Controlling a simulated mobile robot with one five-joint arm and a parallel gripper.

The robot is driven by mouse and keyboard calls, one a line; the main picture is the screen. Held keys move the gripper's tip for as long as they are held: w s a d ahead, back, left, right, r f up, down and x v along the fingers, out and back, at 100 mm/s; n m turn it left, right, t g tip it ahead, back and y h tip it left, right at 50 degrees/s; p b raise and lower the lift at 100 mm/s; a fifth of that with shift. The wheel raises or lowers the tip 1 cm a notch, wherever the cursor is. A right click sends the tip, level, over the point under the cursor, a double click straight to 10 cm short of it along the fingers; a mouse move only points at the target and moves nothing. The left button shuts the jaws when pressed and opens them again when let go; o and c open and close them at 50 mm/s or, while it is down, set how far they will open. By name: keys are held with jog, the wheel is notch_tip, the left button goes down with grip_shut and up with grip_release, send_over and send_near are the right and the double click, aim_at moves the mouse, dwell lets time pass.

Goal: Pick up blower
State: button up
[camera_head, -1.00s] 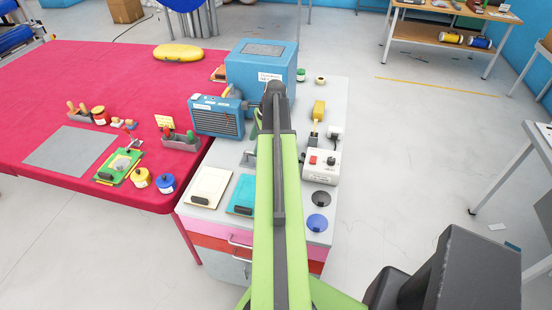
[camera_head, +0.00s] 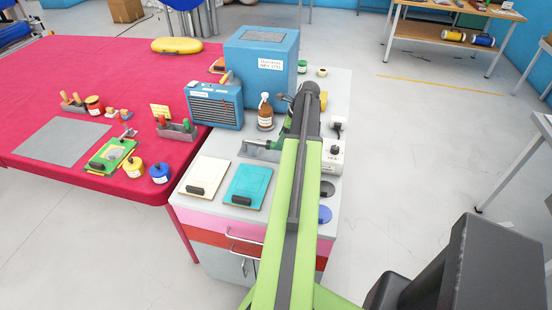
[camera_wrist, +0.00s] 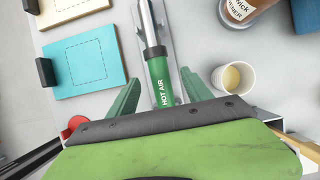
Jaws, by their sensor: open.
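The blower is a slim tool with a green grip marked HOT AIR (camera_wrist: 158,82) and a bright metal tube, lying on a grey metal stand (camera_wrist: 168,28) in the wrist view. My gripper (camera_wrist: 161,76) is open, with one green finger on each side of the green grip. The fingers appear apart from it, and the lower end of the blower is hidden by my gripper's body. In the head view the stand (camera_head: 258,152) shows left of my arm, and a green part shows beside it. My arm's end covers most of that spot.
A brown bottle (camera_head: 265,113) and a white cup (camera_wrist: 233,78) stand close by. Teal (camera_head: 248,185) and cream (camera_head: 205,176) boards lie at the front left. A blue heater (camera_head: 214,105) and blue box (camera_head: 262,58) stand behind. A white control box (camera_head: 333,158) is right.

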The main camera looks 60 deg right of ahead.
aim_at(271, 148)
jog(key=shift+b+x, duration=0.4)
jog(key=shift+x, duration=0.75)
jog(key=b+x, duration=0.4)
jog(key=x, duration=0.1)
jog(key=shift+f+b, duration=0.15)
jog(key=shift+b, duration=0.25)
jog(key=shift+a+r, duration=0.1)
jog(key=shift+r, duration=0.1)
grip_shut()
